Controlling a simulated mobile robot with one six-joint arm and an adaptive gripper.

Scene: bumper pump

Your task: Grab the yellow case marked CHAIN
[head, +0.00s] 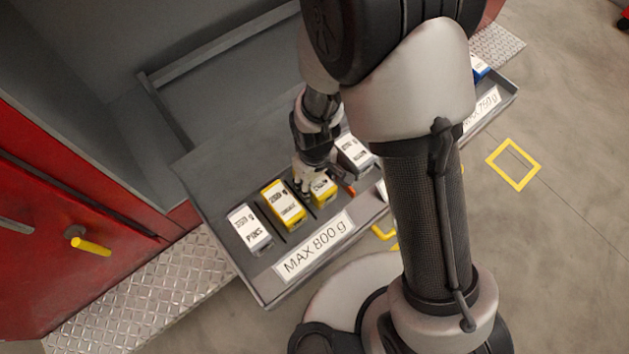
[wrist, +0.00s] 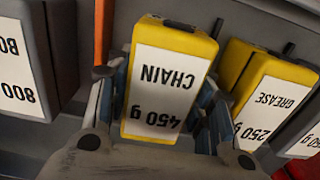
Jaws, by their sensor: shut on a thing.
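The yellow case marked CHAIN (wrist: 168,85), with a white label reading 450 g, sits between the two fingers of my gripper (wrist: 165,120) in the wrist view. The fingers are shut on its sides. In the head view the same yellow case (head: 323,189) is in the drawer tray, partly hidden by my gripper (head: 304,184). I cannot tell whether it is lifted off the tray floor.
A yellow GREASE case (wrist: 270,90), marked 250 g, stands close on the right in the wrist view. A grey 800 case (wrist: 25,65) and an orange strip (wrist: 103,35) are on the left. The drawer tray (head: 262,291) bears a MAX 800 g label and a PINS case (head: 249,229).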

